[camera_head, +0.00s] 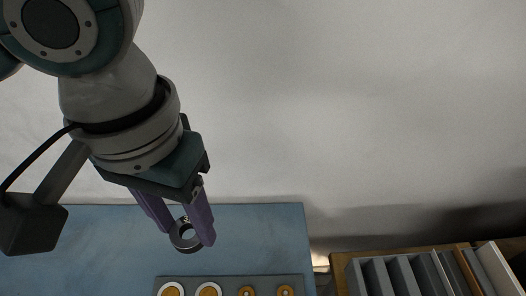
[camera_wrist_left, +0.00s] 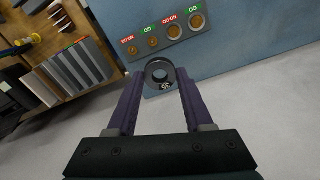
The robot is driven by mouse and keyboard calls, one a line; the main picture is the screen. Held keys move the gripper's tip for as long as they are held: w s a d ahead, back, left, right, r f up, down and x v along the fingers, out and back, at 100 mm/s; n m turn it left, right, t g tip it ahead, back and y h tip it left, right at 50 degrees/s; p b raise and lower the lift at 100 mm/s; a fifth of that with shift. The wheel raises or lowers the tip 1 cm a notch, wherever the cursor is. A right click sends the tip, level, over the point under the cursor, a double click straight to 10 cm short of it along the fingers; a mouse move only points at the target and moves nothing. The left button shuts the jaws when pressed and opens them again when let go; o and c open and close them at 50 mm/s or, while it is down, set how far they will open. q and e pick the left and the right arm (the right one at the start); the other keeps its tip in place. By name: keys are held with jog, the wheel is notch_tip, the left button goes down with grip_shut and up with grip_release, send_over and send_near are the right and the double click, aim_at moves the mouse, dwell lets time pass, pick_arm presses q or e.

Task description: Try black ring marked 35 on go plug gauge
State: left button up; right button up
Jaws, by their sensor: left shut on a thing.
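My left gripper (camera_head: 187,236) is shut on a black ring (camera_head: 175,244), held above the blue mat. In the left wrist view the ring (camera_wrist_left: 150,75) sits between the purple fingertips, its hole showing and a white "35" on its near side. The grey gauge block (camera_head: 228,279) lies at the bottom edge of the head view, apart from the ring. In the left wrist view the block (camera_wrist_left: 185,39) carries two large and two small brass plugs, with green and red labels; the large plug (camera_wrist_left: 197,22) by a green label is at the right end. My right gripper is out of view.
A wooden rack (camera_head: 340,262) with several grey slots stands right of the blue mat (camera_head: 275,235). A pegboard with tools (camera_wrist_left: 40,22) shows in the left wrist view. The mat around the ring is clear; a pale wall or floor lies beyond.

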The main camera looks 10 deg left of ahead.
pick_arm(q)
jog(key=m+b, duration=0.1)
jog(key=b, duration=1.9)
send_over(247, 294)
notch_tip(247, 294, down, 28)
jog(key=shift+a, duration=0.15)
jog(key=shift+f, duration=0.25)
jog(key=shift+r, duration=0.1)
jog(key=shift+r+p, duration=0.15)
jog(key=shift+p, duration=0.35)
notch_tip(247, 294, down, 5)
jog(key=b, duration=0.3)
jog(key=shift+b, duration=0.35)
jog(key=shift+f, duration=0.45)
